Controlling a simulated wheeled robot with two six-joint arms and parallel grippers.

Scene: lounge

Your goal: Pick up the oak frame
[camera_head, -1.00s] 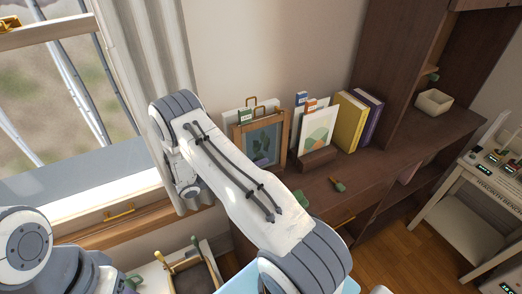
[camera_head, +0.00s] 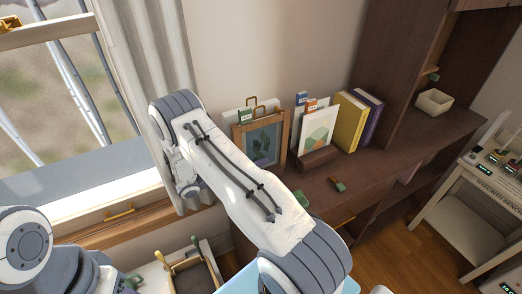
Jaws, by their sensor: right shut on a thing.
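The oak frame (camera_head: 235,141), a light wooden border around a dark plant picture, stands upright on the dark wooden cabinet beside the wall. My right arm crosses the middle of the view and covers the frame's lower left part. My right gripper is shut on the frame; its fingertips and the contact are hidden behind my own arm. I cannot tell whether the frame is clear of the cabinet top. My left arm shows at the lower left edge, but its gripper does not show clearly.
A wooden holder (camera_head: 317,161) with cards stands right of the frame, next to yellow (camera_head: 349,122) and purple (camera_head: 374,119) books. A small green-and-brown item (camera_head: 338,185) lies in front. A curtain (camera_head: 150,45) hangs left.

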